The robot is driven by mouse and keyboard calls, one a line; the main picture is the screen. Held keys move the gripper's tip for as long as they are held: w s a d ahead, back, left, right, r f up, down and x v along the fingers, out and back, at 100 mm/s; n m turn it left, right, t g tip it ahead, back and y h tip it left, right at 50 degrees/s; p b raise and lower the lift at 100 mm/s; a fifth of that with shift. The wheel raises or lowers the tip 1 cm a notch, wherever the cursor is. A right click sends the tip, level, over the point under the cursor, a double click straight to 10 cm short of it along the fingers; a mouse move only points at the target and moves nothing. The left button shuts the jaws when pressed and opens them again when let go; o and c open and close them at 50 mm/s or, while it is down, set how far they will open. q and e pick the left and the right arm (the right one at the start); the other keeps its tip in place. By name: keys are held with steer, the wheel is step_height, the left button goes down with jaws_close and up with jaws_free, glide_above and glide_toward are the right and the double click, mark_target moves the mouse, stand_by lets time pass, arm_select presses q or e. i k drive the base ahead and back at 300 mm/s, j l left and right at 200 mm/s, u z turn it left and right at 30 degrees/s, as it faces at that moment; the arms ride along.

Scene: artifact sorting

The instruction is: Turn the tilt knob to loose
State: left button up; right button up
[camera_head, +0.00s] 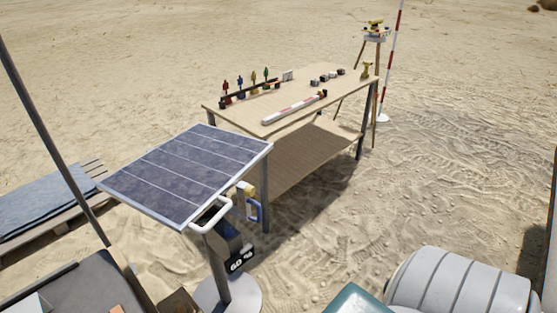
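A solar panel (185,172) stands tilted on a post with a round grey base (240,296). A white loop handle (212,216) sticks out from its near lower edge. Behind the panel's right side is a small yellow knob-like part (246,188), partly hidden; it may be the tilt knob, and its setting cannot be read. A blue loop-shaped part (254,211) hangs just below it. Neither of my grippers is in view.
A wooden table (235,114) behind the panel holds small coloured figures and a red-white rod (294,107). A tripod instrument (375,32) stands beyond. A grey ribbed object (460,285) fills the lower right. Open sand lies right of the table.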

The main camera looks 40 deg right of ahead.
mark_target(249, 190)
steer(key=z, duration=1.1)
steer(key=i+l, duration=0.1)
steer(key=l, duration=0.2)
steer(key=i+l+u, duration=0.15)
steer(key=i+l, duration=0.1)
steer(key=l, duration=0.3)
steer(key=u, duration=0.05)
